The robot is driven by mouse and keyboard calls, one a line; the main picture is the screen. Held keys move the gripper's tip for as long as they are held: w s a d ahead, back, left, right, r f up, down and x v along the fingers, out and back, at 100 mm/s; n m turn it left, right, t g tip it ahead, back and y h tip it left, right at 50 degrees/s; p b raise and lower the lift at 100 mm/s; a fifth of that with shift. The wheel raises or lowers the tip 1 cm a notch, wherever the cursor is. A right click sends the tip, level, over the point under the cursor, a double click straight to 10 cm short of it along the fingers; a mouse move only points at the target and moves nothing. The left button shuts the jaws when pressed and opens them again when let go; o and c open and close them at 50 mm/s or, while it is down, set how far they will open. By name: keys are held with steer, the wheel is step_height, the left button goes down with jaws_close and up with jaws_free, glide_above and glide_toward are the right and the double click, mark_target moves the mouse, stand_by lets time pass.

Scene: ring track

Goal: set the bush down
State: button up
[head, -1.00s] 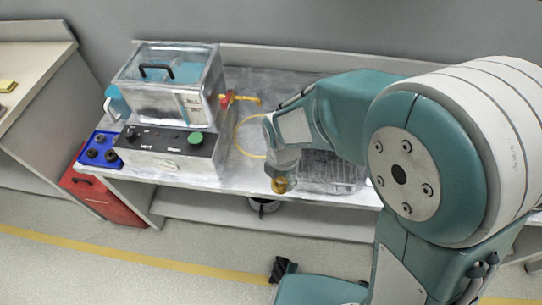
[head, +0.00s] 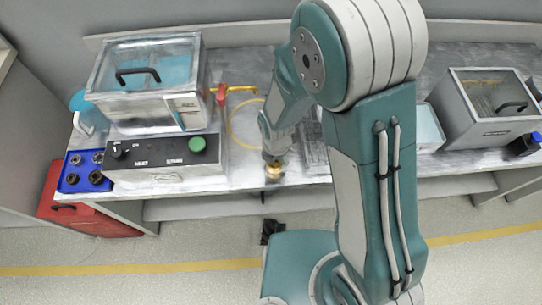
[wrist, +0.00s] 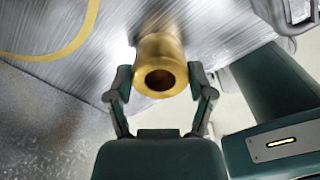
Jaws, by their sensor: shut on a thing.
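The bush is a brass-coloured hollow cylinder (wrist: 160,68) with a flange, seen in the wrist view with its bore facing the camera. My gripper (wrist: 160,88) is shut on the bush, one finger on each side. In the head view the bush (head: 274,172) shows small and golden at the end of my gripper (head: 273,160), over the front part of the metal bench (head: 240,178). Whether the bush touches the bench top is hard to tell.
A blue tray with several dark round parts (head: 86,171) lies at the bench's left end, beside a control box with a green knob (head: 165,160). A clear-lidded tank (head: 150,85) stands behind. A wire rack (head: 314,150) is right of my gripper. A grey lidded box (head: 490,105) stands far right.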

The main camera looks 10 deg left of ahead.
steer(key=shift+d, duration=0.55)
steer(key=o, duration=1.3)
steer(key=shift+d, duration=0.25)
steer(key=shift+a+f, duration=0.1)
steer(key=shift+a, duration=0.6)
steer(key=shift+d+r, duration=0.35)
steer(key=d+r+m+t, duration=0.1)
steer(key=d+r+m, duration=0.25)
steer(key=r, duration=0.55)
steer(key=d+r+m, duration=0.2)
steer(key=r+m, duration=0.2)
steer(key=r, duration=0.6)
steer(key=s+d+r+m+t, duration=0.1)
steer(key=s+d+r+m, duration=0.1)
steer(key=d+r+m, duration=0.2)
steer(key=s+d+r+m+t, duration=0.2)
steer(key=s+d+r+m, duration=0.1)
steer(key=m, duration=0.8)
steer(key=s+d+r+m+t, duration=0.1)
steer(key=s+d+r+m, duration=0.2)
steer(key=d+r+m, duration=0.3)
steer(key=shift+d+m+t, duration=0.3)
steer(key=shift+d+m, duration=0.5)
steer(key=shift+m, duration=0.45)
